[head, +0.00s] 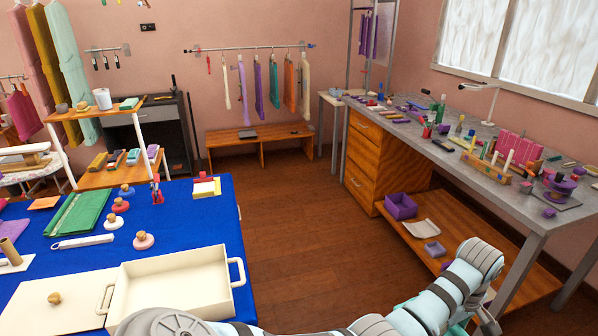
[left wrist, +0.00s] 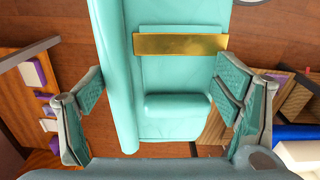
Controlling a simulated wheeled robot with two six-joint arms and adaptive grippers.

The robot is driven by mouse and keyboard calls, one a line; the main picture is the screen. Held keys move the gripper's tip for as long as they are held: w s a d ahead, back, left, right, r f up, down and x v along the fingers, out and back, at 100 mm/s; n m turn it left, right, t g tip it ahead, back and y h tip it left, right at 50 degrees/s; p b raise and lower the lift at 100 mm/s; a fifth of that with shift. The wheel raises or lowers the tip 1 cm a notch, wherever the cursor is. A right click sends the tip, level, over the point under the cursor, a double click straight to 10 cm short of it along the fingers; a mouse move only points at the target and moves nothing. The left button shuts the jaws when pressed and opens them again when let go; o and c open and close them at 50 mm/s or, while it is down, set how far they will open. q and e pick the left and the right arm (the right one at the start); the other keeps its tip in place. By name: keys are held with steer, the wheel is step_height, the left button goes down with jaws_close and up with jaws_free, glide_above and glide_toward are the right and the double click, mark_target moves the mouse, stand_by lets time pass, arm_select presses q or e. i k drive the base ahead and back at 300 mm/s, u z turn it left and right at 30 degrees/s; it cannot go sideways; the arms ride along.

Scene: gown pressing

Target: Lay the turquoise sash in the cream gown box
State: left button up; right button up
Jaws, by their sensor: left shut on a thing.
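The cream gown box (head: 178,268) stands open and empty on the blue-covered table, with a handle at each end. My left arm reaches across the bottom of the head view, past the box to the right. Its gripper (head: 487,318) is at the lower right, partly cut off by the frame edge. In the left wrist view the left gripper (left wrist: 160,103) has a finger on each side of the turquoise sash (left wrist: 172,75), which is folded and has a gold band. A bit of turquoise shows below the wrist in the head view. My right gripper is out of view.
A cream lid (head: 60,305) with a wooden knob lies left of the box. A green folded cloth (head: 78,212) and several knobbed weights are behind it. The grey workbench (head: 440,150) with a lower wooden shelf (head: 430,215) stands at right. Wooden floor lies between.

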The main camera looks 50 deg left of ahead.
mark_target(183, 293)
steer(key=k, duration=0.85)
steer(key=u, duration=1.65)
steer(key=i, duration=1)
steer(key=u, duration=0.05)
